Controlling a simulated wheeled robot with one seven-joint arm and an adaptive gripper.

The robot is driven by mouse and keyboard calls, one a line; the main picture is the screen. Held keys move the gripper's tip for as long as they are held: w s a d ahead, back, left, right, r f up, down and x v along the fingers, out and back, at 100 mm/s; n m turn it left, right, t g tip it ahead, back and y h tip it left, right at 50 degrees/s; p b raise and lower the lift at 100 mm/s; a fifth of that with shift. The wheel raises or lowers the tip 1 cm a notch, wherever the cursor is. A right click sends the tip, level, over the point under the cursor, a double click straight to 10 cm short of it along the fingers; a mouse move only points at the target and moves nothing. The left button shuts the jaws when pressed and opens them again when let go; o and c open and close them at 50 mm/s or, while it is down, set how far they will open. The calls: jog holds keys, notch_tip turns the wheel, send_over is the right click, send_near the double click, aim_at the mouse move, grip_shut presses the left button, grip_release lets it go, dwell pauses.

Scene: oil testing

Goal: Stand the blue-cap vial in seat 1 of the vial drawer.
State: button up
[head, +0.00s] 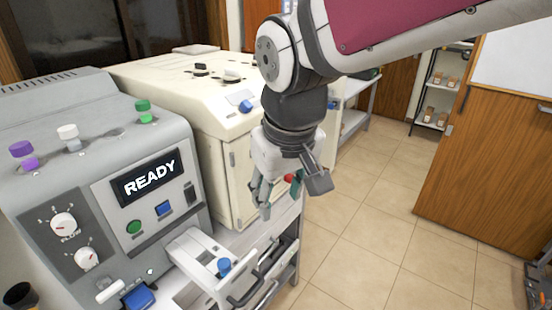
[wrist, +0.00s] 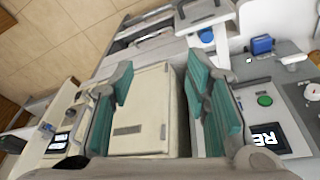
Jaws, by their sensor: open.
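The blue-cap vial (head: 224,266) stands upright in the pulled-out white vial drawer (head: 190,254) of the grey machine. Its cap shows above the drawer top; its lower part is hidden. I cannot read a seat number. In the wrist view the blue cap (wrist: 207,36) shows near the top, on the drawer (wrist: 192,22). My gripper (head: 264,203) is open and empty, pointing down, above and to the right of the vial and apart from it. In the wrist view its teal-padded fingers (wrist: 158,74) are spread, with the cream machine between them.
The grey machine (head: 70,185) has a READY screen and purple-, white- and green-cap vials on top. The cream machine (head: 185,88) stands behind my gripper, with a blue knob (head: 246,106). The tiled floor at right is clear.

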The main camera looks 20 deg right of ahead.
jog(key=s+d+r+m+t, duration=0.2)
jog(key=s+d+r, duration=0.2)
jog(key=s, duration=0.4)
jog(key=shift+s+d+t, duration=0.2)
jog(key=shift+d+t, duration=0.1)
jog(key=shift+d, duration=0.45)
dwell(0.4)
